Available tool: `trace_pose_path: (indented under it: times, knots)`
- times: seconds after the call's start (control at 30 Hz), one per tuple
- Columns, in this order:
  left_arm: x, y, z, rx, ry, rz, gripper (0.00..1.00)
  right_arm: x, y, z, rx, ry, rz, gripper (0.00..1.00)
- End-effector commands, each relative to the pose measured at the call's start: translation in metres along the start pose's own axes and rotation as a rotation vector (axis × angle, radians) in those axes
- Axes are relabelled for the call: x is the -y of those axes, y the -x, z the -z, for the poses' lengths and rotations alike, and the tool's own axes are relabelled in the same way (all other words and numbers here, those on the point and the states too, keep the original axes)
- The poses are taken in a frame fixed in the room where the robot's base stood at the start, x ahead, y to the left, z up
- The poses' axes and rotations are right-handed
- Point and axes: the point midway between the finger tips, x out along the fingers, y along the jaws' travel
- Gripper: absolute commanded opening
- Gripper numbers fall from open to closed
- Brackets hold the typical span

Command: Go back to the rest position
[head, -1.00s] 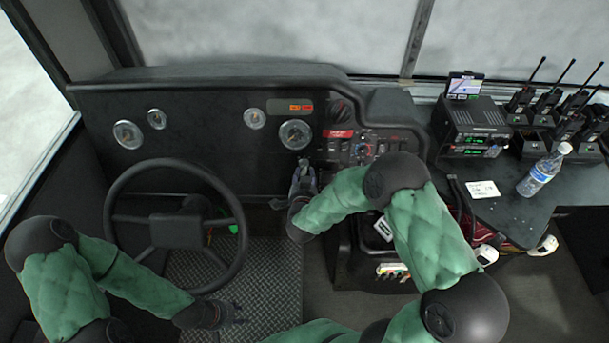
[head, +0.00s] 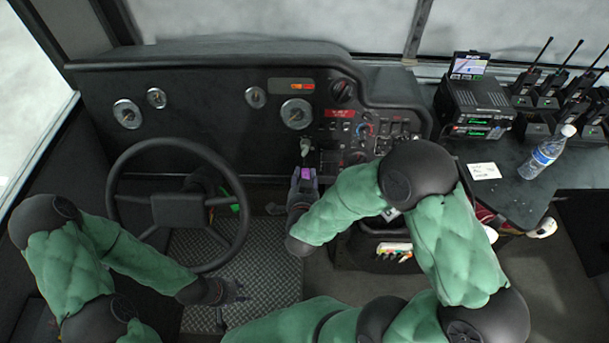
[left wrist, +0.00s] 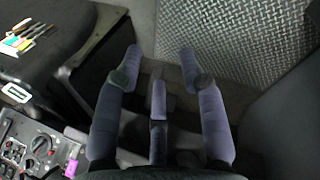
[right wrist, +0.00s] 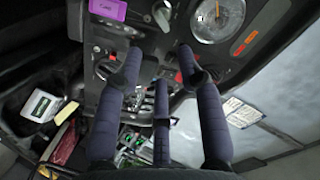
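My right gripper (head: 303,184) is just below the dashboard's middle, under a small lever or knob (head: 305,146). In the right wrist view its fingers (right wrist: 160,62) are spread with nothing between them. A purple tag (head: 305,173) shows at this gripper in the head view; in the right wrist view a purple lettered tag (right wrist: 108,9) is outside the fingers. My left gripper (head: 240,290) is low, right of the steering wheel (head: 178,210), above the floor. In the left wrist view its fingers (left wrist: 160,60) are spread and empty.
The dashboard (head: 200,100) with gauges and switches runs across the front. A box with markers (head: 393,248) is partly behind my right arm. On the right desk are a radio unit (head: 475,105), a water bottle (head: 546,154) and several handsets. Textured floor (head: 262,245) is clear.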

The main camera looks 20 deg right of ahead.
Motion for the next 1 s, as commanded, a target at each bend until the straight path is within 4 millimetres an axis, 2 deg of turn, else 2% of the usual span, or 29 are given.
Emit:
trace_pose_path:
  times: [0.3, 0.47, 0.77, 1.0]
  knots:
    - [0.000, 0.000, 0.000, 0.000, 0.000, 0.000, 0.40, 0.000, -0.001, -0.001, 0.005, 0.003, -0.001, 0.38]
    - [0.000, 0.001, 0.000, 0.000, 0.000, 0.000, 0.40, -0.004, -0.005, -0.017, 0.084, 0.042, -0.006, 0.38]
    - [-0.001, 0.004, 0.000, 0.000, 0.000, 0.000, 0.40, -0.033, -0.008, -0.088, 0.434, 0.196, -0.026, 0.38]
    - [-0.002, 0.006, 0.000, 0.000, 0.000, 0.000, 0.40, -0.068, 0.014, -0.148, 0.741, 0.308, -0.034, 0.38]
